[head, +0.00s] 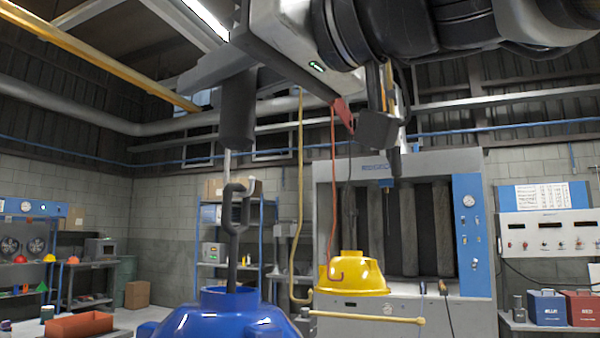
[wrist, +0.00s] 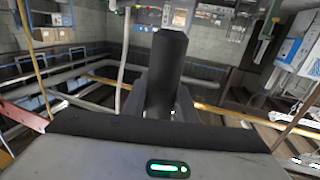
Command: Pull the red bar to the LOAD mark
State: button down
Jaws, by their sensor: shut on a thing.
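My gripper (head: 228,66) is high in the upper middle of the head view. Its jaws are shut on a dark upright cylinder (head: 237,118), which also stands between the fingers in the wrist view (wrist: 167,65). A thin rod runs down from the cylinder to a dark hook link (head: 236,205) above a blue hood (head: 225,318). A red piece (head: 343,113) shows to the right of my gripper, with a thin red line (head: 333,180) below it. I cannot tell if it is the red bar. A red part (wrist: 20,115) shows at the wrist view's left edge. No LOAD mark is readable.
A yellow hood (head: 352,275) hangs right of the blue one. A pale horizontal bar (head: 368,317) is below it. A grey cabinet (head: 335,215) with dark vertical rolls stands behind. A blue shelf rack (head: 265,230) and a yellow overhead beam (head: 95,55) are left.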

jog(key=shift+s+a, duration=0.15)
jog(key=shift+s, duration=0.2)
jog(key=c, duration=1.4)
grip_release()
jog(key=shift+c, duration=0.2)
jog(key=v, duration=1.7)
jog(key=shift+p, duration=0.4)
jog(key=shift+s, duration=0.1)
